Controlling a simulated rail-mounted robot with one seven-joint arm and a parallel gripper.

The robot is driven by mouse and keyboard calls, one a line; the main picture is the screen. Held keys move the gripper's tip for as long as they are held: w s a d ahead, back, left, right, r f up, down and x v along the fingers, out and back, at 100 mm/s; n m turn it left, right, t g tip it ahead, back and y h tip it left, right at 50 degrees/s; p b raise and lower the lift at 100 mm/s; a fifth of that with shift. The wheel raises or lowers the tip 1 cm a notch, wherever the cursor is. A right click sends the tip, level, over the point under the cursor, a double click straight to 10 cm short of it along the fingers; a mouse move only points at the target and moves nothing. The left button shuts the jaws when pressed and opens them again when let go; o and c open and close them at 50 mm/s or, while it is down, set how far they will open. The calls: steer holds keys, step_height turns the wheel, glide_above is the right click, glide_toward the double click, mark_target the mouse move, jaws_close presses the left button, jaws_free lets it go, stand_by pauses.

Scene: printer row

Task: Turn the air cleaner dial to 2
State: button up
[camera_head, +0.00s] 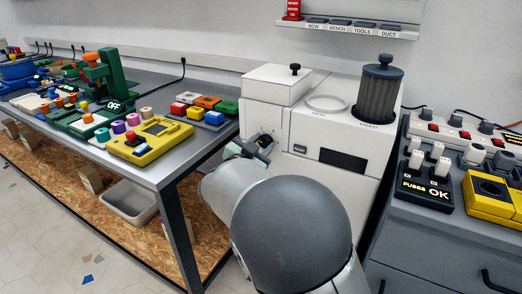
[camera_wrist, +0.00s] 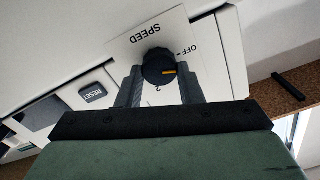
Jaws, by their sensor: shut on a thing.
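The air cleaner (camera_head: 333,134) is a white cabinet in the middle of the head view, with a dark filter cylinder (camera_head: 379,95) on top. Its dial (camera_wrist: 159,67) is a black knob with an orange mark, on a white plate (camera_wrist: 205,50) marked SPEED, OFF and 2. The orange mark points right in the wrist view, toward neither printed label exactly. My gripper (camera_wrist: 161,82) has a finger on each side of the dial and is shut on it. In the head view my gripper (camera_head: 262,142) is at the cabinet's left front, and my arm hides part of the front.
A RESET button (camera_wrist: 93,92) sits left of the dial in the wrist view. A workbench (camera_head: 165,168) with a yellow device (camera_head: 150,142) stands left of the cabinet. A grey bench (camera_head: 400,225) with a fuse box (camera_head: 425,187) stands right. A labelled shelf (camera_head: 345,29) hangs above.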

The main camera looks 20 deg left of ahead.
steer(key=m+b, duration=0.2)
steer(key=m, duration=0.1)
steer(key=m+b, duration=0.1)
steer(key=b, duration=0.1)
steer(key=shift+d+f+m, duration=0.1)
steer(key=shift+f+m, duration=0.2)
steer(key=shift+m, duration=0.1)
steer(key=m+b, duration=0.5)
steer(key=shift+f, duration=0.15)
steer(key=m+b, duration=0.5)
steer(key=shift+m+b, duration=0.3)
steer(key=shift+m, duration=0.1)
steer(key=m+b, duration=0.3)
steer(key=m, duration=0.1)
steer(key=shift+b, duration=0.35)
steer(key=o, duration=1)
steer(key=shift+c, duration=0.2)
steer(key=shift+s, duration=0.1)
